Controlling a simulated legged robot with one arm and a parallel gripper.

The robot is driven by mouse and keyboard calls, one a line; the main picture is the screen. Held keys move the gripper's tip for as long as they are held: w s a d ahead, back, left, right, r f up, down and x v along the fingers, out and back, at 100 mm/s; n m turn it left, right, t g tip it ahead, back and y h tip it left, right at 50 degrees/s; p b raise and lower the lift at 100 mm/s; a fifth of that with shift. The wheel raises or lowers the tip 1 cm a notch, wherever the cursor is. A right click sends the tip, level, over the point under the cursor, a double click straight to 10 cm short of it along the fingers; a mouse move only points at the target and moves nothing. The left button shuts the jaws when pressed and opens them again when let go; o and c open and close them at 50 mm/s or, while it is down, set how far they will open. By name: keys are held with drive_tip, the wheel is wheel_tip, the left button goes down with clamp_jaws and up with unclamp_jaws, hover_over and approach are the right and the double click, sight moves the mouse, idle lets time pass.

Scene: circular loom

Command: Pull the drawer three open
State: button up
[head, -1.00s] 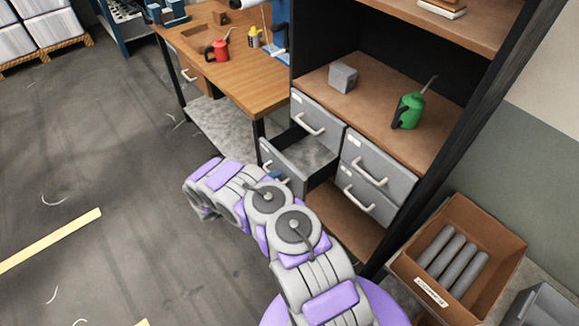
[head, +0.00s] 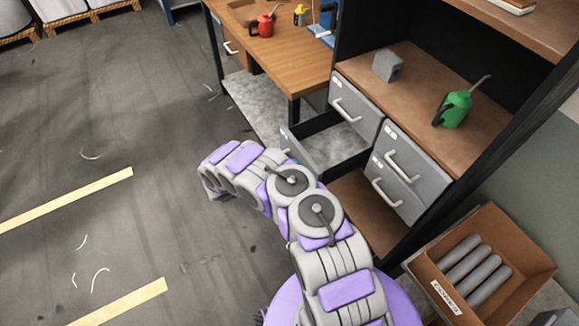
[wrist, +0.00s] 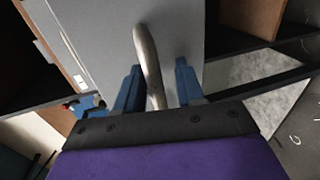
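The lower left drawer (head: 335,150) of the grey cabinet stands pulled out, with its empty speckled inside showing. The fingers are apart, with a gap beside the handle. My gripper is hidden behind my arm in the head view. I cannot read which drawer label says three.
The upper left drawer (head: 355,108), upper right drawer (head: 410,162) and lower right drawer (head: 392,190) are closed. A green oil can (head: 454,108) and grey block (head: 388,66) sit above them. A box of rolls (head: 520,262) stands right. Floor is free at left.

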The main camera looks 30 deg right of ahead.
drive_tip(key=shift+r, duration=0.15)
drive_tip(key=shift+a, duration=0.3)
drive_tip(key=p+v, duration=0.2)
drive_tip(key=v, duration=1.4)
drive_tip(key=shift+a, duration=0.4)
drive_tip(key=shift+s+r, duration=0.1)
